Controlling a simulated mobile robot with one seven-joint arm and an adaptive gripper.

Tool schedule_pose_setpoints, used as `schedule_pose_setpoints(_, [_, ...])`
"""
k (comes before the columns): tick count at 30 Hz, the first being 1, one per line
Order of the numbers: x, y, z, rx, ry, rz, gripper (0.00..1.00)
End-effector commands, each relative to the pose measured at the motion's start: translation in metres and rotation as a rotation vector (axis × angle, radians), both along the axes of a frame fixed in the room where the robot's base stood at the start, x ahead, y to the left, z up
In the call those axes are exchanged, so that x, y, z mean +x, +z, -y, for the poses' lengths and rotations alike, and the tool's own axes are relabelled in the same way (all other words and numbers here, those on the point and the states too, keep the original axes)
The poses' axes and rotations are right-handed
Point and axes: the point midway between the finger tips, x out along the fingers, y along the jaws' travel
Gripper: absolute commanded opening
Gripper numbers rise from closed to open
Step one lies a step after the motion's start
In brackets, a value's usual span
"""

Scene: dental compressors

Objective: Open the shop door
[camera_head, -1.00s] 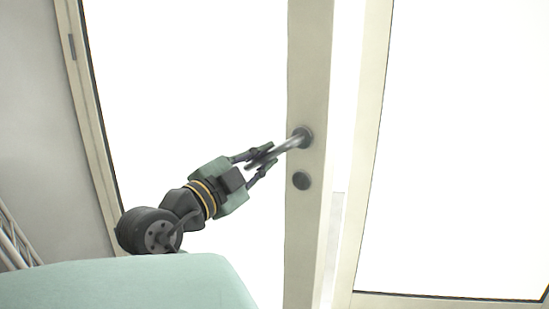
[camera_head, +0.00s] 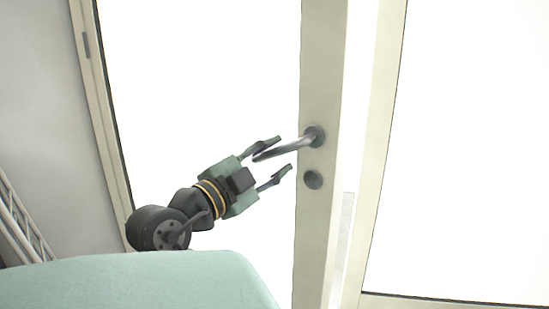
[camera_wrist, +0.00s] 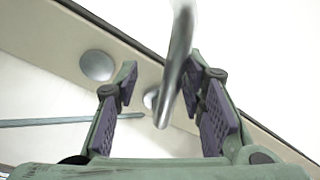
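The shop door is a glazed door with a pale frame (camera_head: 315,230). A bright gap shows between its edge and the fixed frame on the right, so it appears slightly ajar. Its metal lever handle (camera_head: 290,146) points left and slightly down from a round rose. My gripper (camera_head: 283,155) is open, with its fingers on either side of the lever's free end. In the wrist view the handle (camera_wrist: 178,70) passes between the finger pads of my gripper (camera_wrist: 162,78), closer to the right finger. I cannot tell whether it touches that finger.
A round dark lock cover (camera_head: 313,180) sits below the handle. A fixed frame post (camera_head: 378,170) and another glass pane stand to the right. A grey wall (camera_head: 40,100) and pale rails (camera_head: 20,225) are at the left.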

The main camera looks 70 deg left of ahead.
Motion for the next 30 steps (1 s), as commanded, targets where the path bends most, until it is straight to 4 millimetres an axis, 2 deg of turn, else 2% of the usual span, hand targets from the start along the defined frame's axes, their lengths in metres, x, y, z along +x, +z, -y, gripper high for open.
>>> schedule_pose_setpoints(9, [-0.058, -0.007, 0.029, 0.000, 0.006, 0.002, 0.35])
schedule_pose_setpoints(15, [-0.087, -0.011, 0.045, 0.001, 0.004, 0.000, 0.35])
schedule_pose_setpoints(21, [-0.099, -0.013, 0.052, 0.000, 0.003, 0.001, 0.35])
schedule_pose_setpoints(29, [-0.100, -0.012, 0.052, 0.001, 0.002, 0.001, 0.35])
schedule_pose_setpoints(30, [-0.100, -0.012, 0.052, 0.001, 0.002, 0.001, 0.32])
